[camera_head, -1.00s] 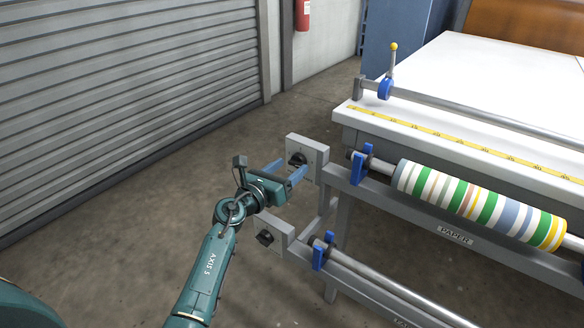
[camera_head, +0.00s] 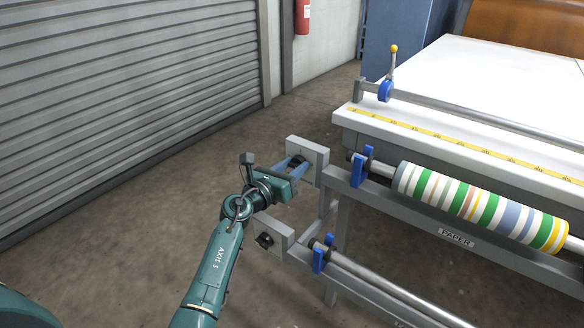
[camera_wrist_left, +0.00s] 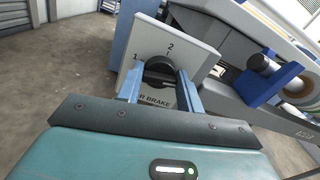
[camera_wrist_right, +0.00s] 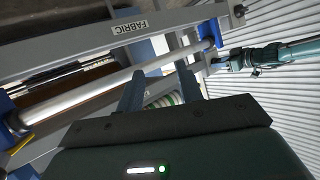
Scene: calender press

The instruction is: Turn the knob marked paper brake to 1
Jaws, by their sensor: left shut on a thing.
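The paper brake knob (camera_wrist_left: 160,72) is a dark round knob on a light grey plate (camera_wrist_left: 196,56). The plate shows 1 at the left, 2 at the top and partly hidden lettering ending in "R BRAKE". In the head view the plate (camera_head: 318,160) is at the end of the upper paper roller rail. My left gripper (camera_wrist_left: 160,82) has its blue fingers on both sides of the knob and is shut on it. Its fingers hide the knob's sides, and I cannot tell exactly where the knob points. My right gripper (camera_wrist_right: 160,88) is open and empty, below the machine's FABRIC rail.
The striped paper roll (camera_head: 480,205) and blue roller holders (camera_head: 361,166) are to the right. A roller door (camera_head: 120,90) stands at the left, with bare floor between.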

